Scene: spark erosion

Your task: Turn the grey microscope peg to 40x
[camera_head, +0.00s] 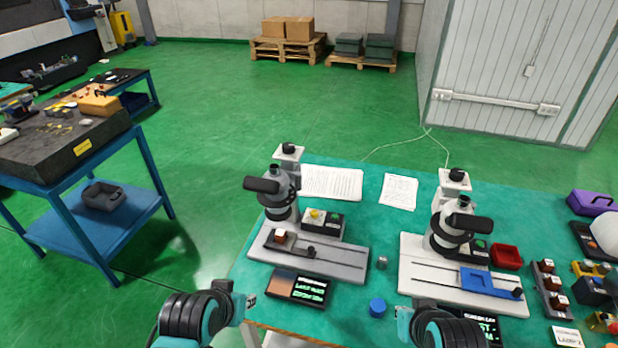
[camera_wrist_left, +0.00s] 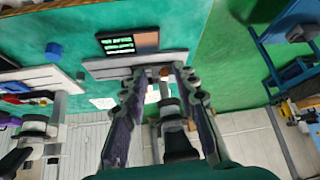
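The grey microscope (camera_head: 335,265) stands on the left of the green table, with a dark turret and a black sideways handle (camera_head: 262,185). I cannot tell for sure which part is its peg. A small display (camera_head: 299,288) with green text lies in front; the text is too small to read. My right gripper (camera_head: 404,314) is at the front edge, partly cut off.
A white microscope (camera_head: 412,272) with a blue slide piece (camera_head: 487,282) stands on the right. A blue cap (camera_head: 377,307) and a small grey knob (camera_head: 382,262) lie between the microscopes. Papers (camera_head: 331,182) lie behind. A red tray (camera_head: 506,257) and several parts crowd the right.

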